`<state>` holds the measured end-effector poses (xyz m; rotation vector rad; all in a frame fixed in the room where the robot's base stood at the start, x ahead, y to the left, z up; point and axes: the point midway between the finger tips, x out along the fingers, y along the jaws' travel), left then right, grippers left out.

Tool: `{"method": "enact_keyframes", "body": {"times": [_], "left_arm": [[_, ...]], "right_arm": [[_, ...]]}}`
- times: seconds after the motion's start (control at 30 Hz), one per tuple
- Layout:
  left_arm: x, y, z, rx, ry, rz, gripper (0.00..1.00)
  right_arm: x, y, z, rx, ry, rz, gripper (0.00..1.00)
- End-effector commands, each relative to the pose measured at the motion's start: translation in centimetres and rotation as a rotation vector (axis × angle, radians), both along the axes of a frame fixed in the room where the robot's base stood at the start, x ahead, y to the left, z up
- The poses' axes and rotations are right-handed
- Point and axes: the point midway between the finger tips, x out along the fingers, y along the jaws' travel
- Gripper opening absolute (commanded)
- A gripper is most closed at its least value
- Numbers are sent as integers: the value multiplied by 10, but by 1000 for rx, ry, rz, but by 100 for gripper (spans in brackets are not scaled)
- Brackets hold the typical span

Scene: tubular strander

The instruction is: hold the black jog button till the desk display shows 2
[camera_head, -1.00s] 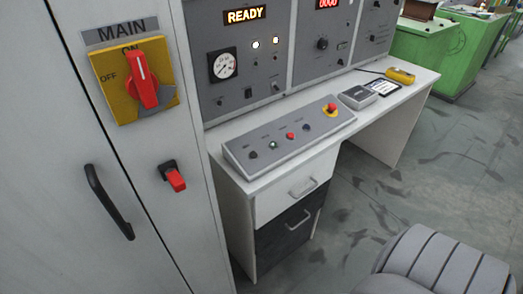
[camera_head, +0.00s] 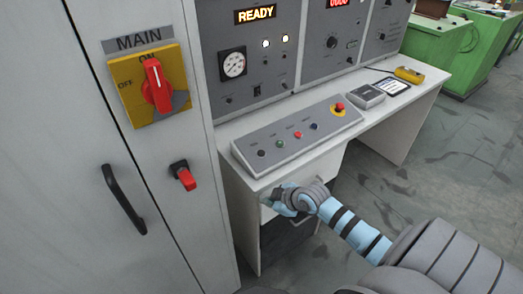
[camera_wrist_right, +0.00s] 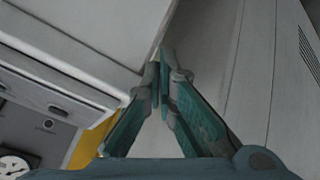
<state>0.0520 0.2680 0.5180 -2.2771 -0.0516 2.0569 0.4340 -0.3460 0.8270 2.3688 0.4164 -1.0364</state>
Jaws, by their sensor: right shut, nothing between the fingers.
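The sloped grey button panel (camera_head: 290,135) sits on the white desk. A black button (camera_head: 262,153) is at its left end; the labels are too small to read. A red digital display (camera_head: 338,3) is cut off by the top edge and seems to show zeros. My right gripper (camera_head: 268,198) is shut and empty, in front of the desk drawers, below the black button and apart from it. In the right wrist view its fingers (camera_wrist_right: 160,75) meet at the tips, with pale surfaces beyond. My left gripper is not in view.
A cabinet with a MAIN switch (camera_head: 157,85) and handle (camera_head: 123,199) stands left. Open floor (camera_head: 410,185) lies right.

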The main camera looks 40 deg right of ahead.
Motion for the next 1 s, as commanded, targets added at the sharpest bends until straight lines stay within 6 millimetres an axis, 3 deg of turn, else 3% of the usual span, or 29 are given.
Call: {"method": "enact_keyframes", "body": {"times": [0.03,0.2,0.3,0.4,0.57,0.87,1.0], "left_arm": [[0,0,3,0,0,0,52],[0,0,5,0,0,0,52],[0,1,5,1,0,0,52],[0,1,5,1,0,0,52],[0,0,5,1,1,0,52],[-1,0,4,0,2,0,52],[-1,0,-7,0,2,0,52]], "right_arm": [[13,-1,28,-25,-42,53,0],[61,-23,112,-117,-206,197,0],[83,-45,150,-164,-290,222,0],[94,-59,176,-194,-346,233,0],[100,-66,190,-210,-377,237,0],[100,-66,187,-209,-375,236,0],[102,-66,176,-209,-374,236,0]]}}
